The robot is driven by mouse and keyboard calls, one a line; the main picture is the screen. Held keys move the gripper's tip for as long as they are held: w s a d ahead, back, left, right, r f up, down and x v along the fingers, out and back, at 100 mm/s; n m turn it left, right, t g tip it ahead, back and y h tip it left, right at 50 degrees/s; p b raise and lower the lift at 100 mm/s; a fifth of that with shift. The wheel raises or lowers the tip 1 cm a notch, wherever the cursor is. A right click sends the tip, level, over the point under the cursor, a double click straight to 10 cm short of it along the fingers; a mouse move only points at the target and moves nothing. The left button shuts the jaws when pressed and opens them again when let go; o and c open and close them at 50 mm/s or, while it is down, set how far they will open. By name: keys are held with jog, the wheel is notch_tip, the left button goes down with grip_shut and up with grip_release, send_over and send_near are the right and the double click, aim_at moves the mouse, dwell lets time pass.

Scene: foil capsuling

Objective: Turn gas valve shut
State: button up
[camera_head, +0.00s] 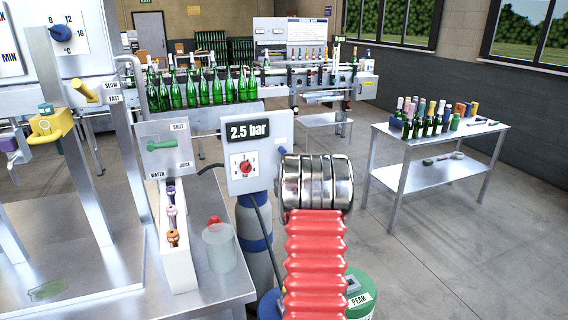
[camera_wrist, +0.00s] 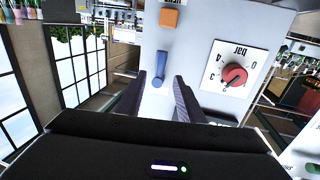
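In the wrist view, a short blue lever (camera_wrist: 161,62) sticks out of a pale grey box (camera_wrist: 195,50) and stands nearly upright in the picture. My gripper (camera_wrist: 159,80) is open, with one dark finger on each side of the lever and visible gaps to it. I cannot tell how deep the lever reaches between the fingers. A red pressure dial (camera_wrist: 234,75) marked bar sits on the same box. In the head view, the box (camera_head: 259,150) shows a 2.5 bar display above a gas cylinder (camera_head: 257,240).
An orange block (camera_wrist: 169,18) sits on the box beyond the lever. In the head view, a plate with a green lever (camera_head: 163,144) is marked SHUT, WATER and JUICE. A glass container (camera_head: 219,248) stands on the bench. A bottle table (camera_head: 440,135) stands right, with bare floor before it.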

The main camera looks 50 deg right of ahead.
jog(key=x, duration=0.6)
jog(key=shift+w, duration=0.15)
jog(key=shift+d, duration=0.15)
jog(key=shift+c, duration=0.4)
grip_shut()
